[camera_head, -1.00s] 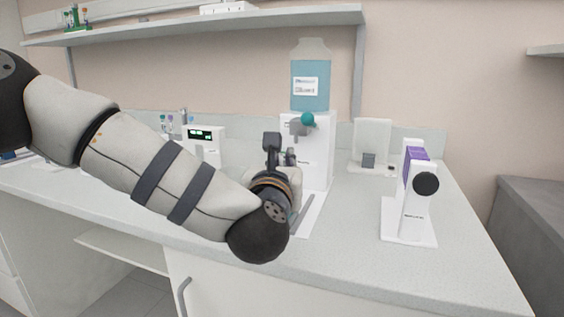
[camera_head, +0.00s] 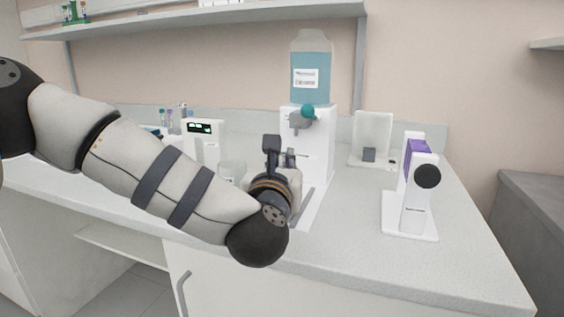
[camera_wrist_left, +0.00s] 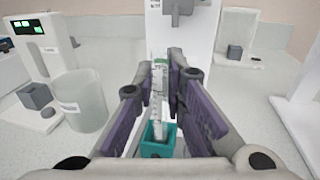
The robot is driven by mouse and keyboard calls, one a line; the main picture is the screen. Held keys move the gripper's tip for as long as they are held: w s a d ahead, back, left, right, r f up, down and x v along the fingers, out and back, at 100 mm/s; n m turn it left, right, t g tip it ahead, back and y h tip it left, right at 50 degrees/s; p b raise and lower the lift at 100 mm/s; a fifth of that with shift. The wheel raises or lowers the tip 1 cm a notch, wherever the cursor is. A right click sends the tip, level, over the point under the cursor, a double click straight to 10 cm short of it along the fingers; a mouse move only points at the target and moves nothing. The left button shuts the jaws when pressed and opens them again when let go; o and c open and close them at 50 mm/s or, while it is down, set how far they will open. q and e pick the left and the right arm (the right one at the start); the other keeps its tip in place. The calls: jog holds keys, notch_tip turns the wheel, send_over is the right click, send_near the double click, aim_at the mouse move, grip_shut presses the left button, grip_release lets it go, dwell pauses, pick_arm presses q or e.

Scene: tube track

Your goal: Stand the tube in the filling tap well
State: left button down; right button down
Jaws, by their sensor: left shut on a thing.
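My left gripper (camera_head: 283,150) is in front of the white filling stand in the head view, below its tap (camera_head: 302,119). In the left wrist view its fingers (camera_wrist_left: 164,75) are shut on a clear graduated tube (camera_wrist_left: 158,92), which is upright with a green band near its top. The tube's lower end overlaps the opening of a teal square well (camera_wrist_left: 157,149). I cannot tell whether it rests on the well's bottom. The arm and gripper hide the tube and well in the head view. My right gripper is not in view.
A blue bottle (camera_head: 311,78) tops the filling stand (camera_head: 320,150). A clear beaker (camera_wrist_left: 80,100) stands to the left, near a device with a green display (camera_head: 200,128). A white device with a purple block (camera_head: 417,152) stands at the right.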

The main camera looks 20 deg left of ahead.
pick_arm(q)
jog(key=shift+f, duration=0.15)
jog(key=shift+f, duration=0.55)
jog(key=c, duration=1.6)
grip_release()
jog(key=shift+o, duration=0.2)
jog(key=s, duration=0.4)
jog(key=s+d, duration=0.1)
jog(key=s, duration=0.3)
jog(key=s+d, duration=0.1)
jog(key=s, duration=0.3)
jog(key=shift+r, duration=0.1)
jog(key=shift+w, duration=0.1)
